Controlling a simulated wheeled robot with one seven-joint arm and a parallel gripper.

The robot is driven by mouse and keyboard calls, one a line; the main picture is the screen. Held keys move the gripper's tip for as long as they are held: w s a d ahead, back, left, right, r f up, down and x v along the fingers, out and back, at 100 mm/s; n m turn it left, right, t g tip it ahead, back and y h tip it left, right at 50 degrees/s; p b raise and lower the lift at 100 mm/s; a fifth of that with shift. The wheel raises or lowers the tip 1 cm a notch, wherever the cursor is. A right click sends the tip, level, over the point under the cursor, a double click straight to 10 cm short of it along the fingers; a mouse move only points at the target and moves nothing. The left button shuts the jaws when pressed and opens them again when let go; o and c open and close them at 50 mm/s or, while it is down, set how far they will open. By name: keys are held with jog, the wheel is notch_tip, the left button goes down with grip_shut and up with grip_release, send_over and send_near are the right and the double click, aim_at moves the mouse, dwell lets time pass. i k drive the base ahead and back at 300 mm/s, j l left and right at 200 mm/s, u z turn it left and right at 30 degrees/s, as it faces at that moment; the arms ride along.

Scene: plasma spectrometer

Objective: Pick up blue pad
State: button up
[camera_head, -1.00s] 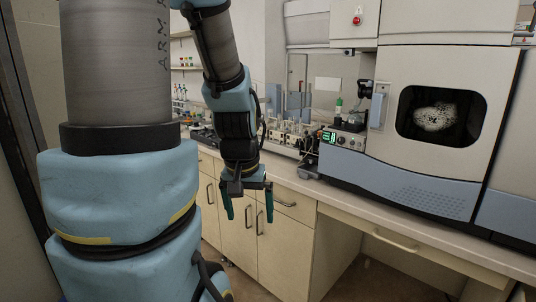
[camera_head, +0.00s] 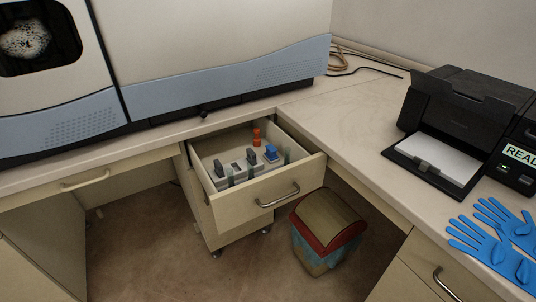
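A small blue object (camera_head: 271,152), which looks like the blue pad, sits in the right part of an open drawer (camera_head: 235,202) under the counter. It appears upright and close to the drawer's front wall. My gripper is not in the current view, so its distance from the pad cannot be told.
The drawer also holds an orange-red item (camera_head: 256,137) and several grey blocks (camera_head: 237,166). A red-lidded bin (camera_head: 328,222) stands right of the drawer. A black printer (camera_head: 465,110) and blue gloves (camera_head: 495,235) are on the right counter (camera_head: 350,135). A large spectrometer (camera_head: 215,50) fills the back left.

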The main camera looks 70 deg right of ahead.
aim_at(270, 155)
jog(key=l+z, duration=0.1)
jog(key=z, duration=0.4)
jog(key=i+z, duration=0.15)
jog(key=z, duration=0.3)
jog(key=i+l+z, duration=0.1)
jog(key=z, duration=0.85)
jog(key=i, duration=0.55)
jog(key=i+j, duration=0.15)
jog(key=i, duration=0.45)
jog(key=l+z, duration=0.05)
